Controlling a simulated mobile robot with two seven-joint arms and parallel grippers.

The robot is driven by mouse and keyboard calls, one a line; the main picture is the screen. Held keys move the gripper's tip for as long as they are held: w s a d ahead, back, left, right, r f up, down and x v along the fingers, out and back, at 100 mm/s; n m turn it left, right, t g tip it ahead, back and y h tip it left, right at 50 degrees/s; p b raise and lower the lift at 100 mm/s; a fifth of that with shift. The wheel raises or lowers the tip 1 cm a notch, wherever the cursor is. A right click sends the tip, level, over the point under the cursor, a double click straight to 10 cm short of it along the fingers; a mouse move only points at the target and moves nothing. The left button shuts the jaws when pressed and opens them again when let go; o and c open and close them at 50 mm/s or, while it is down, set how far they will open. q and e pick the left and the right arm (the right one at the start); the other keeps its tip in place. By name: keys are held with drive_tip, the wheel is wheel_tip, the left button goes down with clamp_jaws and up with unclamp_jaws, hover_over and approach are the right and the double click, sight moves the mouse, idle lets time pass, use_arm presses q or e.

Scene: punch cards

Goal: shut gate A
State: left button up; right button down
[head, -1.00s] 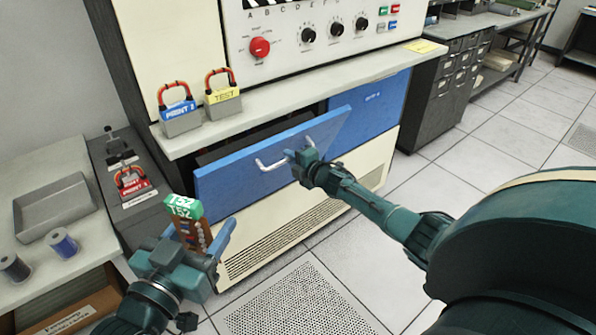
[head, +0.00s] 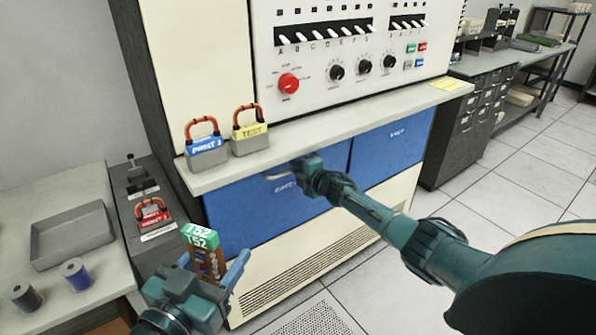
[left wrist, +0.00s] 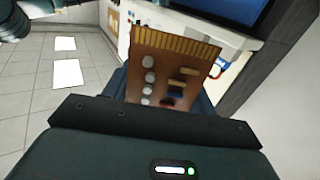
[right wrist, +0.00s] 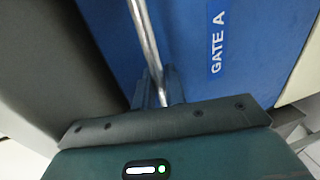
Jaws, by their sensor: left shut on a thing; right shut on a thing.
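Gate A is the blue panel (head: 240,212) below the shelf in the head view; it now stands upright, looking flush with the blue panel to its right. Its label "GATE A" (right wrist: 217,45) reads clearly in the right wrist view. My right gripper (head: 305,172) is shut on the gate's metal bar handle, which shows in the right wrist view (right wrist: 145,40). My left gripper (head: 215,268) is shut on a brown circuit card with a green top marked T52 (head: 201,235), held in front of the cabinet's left side. The card also shows in the left wrist view (left wrist: 165,70).
A second blue panel (head: 395,146) is to the right. The shelf (head: 330,118) above carries a blue-labelled padlock (head: 206,152) and a yellow TEST padlock (head: 250,138). A red padlock (head: 152,214), grey tray (head: 72,236) and spools (head: 76,275) are at left.

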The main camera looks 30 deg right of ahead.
idle(0.3)
drive_tip(key=c, duration=1.6)
unclamp_jaws()
drive_tip(key=shift+o, duration=0.2)
drive_tip(key=p+v, duration=0.2)
drive_tip(key=v, duration=1)
